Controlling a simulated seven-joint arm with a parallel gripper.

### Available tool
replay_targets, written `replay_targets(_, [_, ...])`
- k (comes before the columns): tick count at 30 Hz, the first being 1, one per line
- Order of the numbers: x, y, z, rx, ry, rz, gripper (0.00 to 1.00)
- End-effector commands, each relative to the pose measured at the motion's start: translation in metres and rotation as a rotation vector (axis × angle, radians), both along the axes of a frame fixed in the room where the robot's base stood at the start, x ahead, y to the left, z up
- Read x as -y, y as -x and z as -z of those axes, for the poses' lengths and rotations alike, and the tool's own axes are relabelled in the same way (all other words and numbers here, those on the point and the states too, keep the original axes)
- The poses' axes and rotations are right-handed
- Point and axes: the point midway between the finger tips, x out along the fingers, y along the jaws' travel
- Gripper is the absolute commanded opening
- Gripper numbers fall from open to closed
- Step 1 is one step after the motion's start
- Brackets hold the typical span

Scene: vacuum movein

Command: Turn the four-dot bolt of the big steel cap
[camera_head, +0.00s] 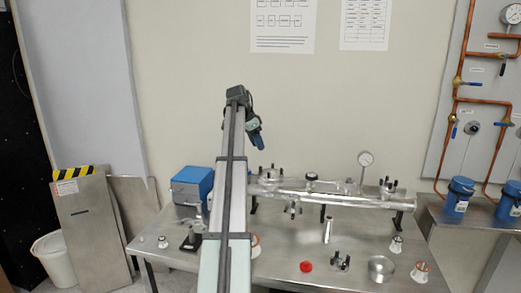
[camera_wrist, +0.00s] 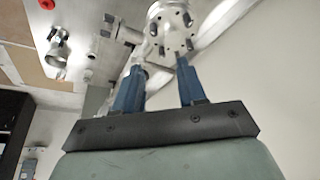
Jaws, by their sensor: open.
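A round steel cap (camera_wrist: 170,22) with several dark bolts around its face is at the top centre of the wrist view. The dot marks on the bolts are too small to read, so I cannot tell which is the four-dot bolt. My gripper (camera_wrist: 159,66) has its two blue fingers apart, with the tips just below the cap's lower edge in the picture. I cannot tell whether they touch it. In the head view my gripper (camera_head: 260,144) hangs above the left end of the glass apparatus, with nothing visible in it.
A blue box (camera_head: 191,184) stands left of my arm. A red cap (camera_head: 305,266), a steel ring (camera_head: 381,267) and small white cones lie in front.

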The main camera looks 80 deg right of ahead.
Motion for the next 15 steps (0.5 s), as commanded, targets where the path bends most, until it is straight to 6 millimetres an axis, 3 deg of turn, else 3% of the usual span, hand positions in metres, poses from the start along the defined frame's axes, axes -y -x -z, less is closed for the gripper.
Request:
replay_targets(1, [0.018, 0.000, -0.002, 0.000, -0.001, -0.013, 0.41])
replay_targets(6, [0.061, 0.002, -0.002, -0.001, -0.001, -0.063, 0.41])
replay_targets(9, [0.074, 0.003, 0.000, 0.000, 0.000, -0.082, 0.41])
replay_targets(15, [0.079, 0.008, 0.015, -0.001, -0.001, -0.088, 0.41])
